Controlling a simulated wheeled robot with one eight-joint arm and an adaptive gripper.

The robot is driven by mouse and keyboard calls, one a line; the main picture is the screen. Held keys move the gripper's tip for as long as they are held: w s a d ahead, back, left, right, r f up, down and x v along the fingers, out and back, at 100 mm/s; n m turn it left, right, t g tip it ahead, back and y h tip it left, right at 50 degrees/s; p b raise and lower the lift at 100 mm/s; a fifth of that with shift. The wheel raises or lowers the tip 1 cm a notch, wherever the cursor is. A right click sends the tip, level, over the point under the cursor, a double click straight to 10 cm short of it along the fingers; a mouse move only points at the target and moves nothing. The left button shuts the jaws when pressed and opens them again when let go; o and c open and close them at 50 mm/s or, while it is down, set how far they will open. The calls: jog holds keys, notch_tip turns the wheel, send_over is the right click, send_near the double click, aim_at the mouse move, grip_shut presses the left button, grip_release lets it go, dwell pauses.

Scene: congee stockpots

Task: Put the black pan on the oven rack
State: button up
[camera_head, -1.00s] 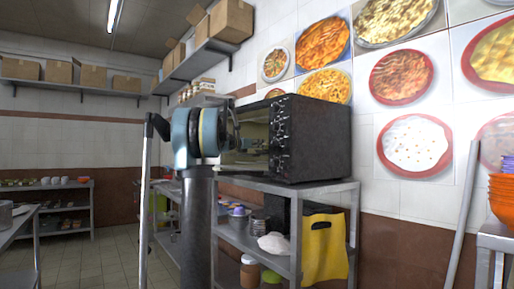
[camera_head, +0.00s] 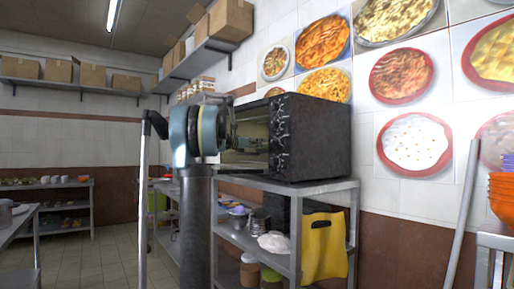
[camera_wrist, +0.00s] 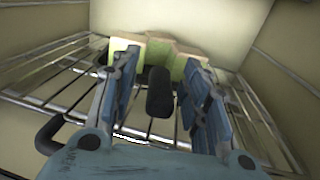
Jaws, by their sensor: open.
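In the wrist view my gripper (camera_wrist: 160,62) is inside the oven, its two blue fingers with yellow-green tips spread apart. A dark rounded bar, which looks like the black pan's handle (camera_wrist: 159,93), shows between the fingers; I cannot tell whether they touch it. The rest of the pan cannot be made out. The wire oven rack (camera_wrist: 68,88) lies beneath and around the fingers. In the head view the black oven (camera_head: 312,140) stands open on a metal shelf unit, and my arm reaches into its front from the left.
The oven walls close in around my gripper. The metal shelf unit (camera_head: 300,186) holds a yellow bag (camera_head: 324,250) and several containers below. A grey pole (camera_head: 462,215) leans at the right by orange bowls (camera_head: 502,195). Open floor (camera_head: 95,258) lies left.

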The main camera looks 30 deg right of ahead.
jog(key=v, duration=1)
